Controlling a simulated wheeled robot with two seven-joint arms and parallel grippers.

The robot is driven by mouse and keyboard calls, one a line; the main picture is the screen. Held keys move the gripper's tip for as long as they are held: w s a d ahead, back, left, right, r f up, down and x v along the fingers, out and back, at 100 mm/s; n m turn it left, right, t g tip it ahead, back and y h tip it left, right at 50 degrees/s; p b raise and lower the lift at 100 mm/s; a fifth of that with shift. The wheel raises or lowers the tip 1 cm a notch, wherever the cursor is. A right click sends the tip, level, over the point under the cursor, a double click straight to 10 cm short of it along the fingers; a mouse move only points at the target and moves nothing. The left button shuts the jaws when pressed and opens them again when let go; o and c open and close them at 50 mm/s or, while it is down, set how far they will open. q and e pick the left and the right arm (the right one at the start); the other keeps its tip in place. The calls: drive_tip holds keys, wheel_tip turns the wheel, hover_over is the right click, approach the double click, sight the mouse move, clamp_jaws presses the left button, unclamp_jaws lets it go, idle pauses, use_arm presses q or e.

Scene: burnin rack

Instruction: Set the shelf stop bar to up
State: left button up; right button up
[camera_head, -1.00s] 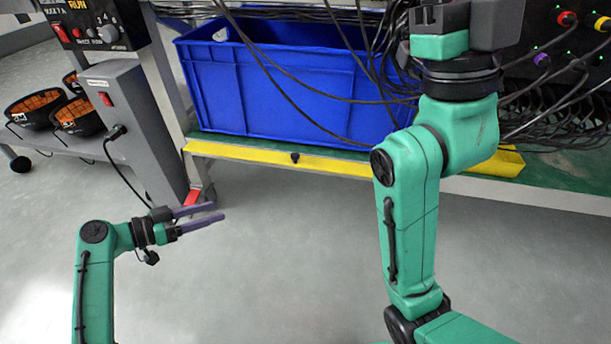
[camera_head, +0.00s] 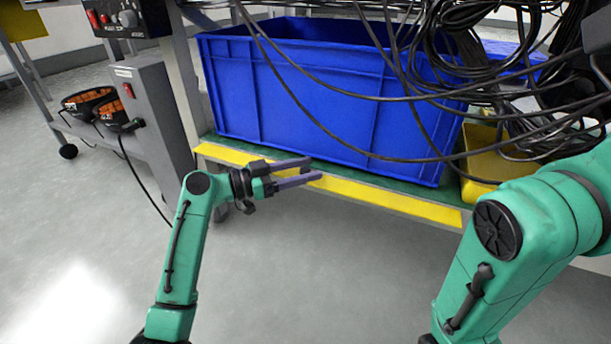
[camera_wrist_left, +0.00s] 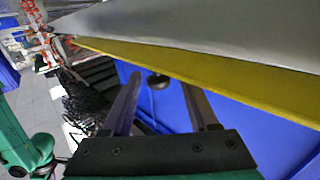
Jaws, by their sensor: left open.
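The yellow stop bar (camera_head: 385,197) runs along the front edge of the shelf, low in front of the blue bin. My left gripper (camera_head: 308,174) is open, with its two purple-grey fingers pointing right in front of the bar. In the left wrist view the yellow bar (camera_wrist_left: 215,72) crosses above the fingers. A black knob (camera_wrist_left: 158,81) on the bar shows beyond the gap between the fingertips (camera_wrist_left: 166,92); the fingers look apart from it. In the head view the gripper covers part of the bar, and the knob is not clear. My right gripper is out of view.
The blue bin (camera_head: 315,100) stands on the green shelf behind the bar. Black cables (camera_head: 345,92) hang across the bin, and a yellow tray (camera_head: 490,155) stands right of it. A grey control box (camera_head: 150,120) is at the left. The floor in front is clear.

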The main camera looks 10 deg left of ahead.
use_arm(q)
drive_tip(key=shift+w+d, duration=0.1)
drive_tip(key=shift+d, duration=0.05)
clamp_jaws()
drive_tip(key=shift+r+p, duration=0.15)
drive_tip(key=shift+p, duration=0.3)
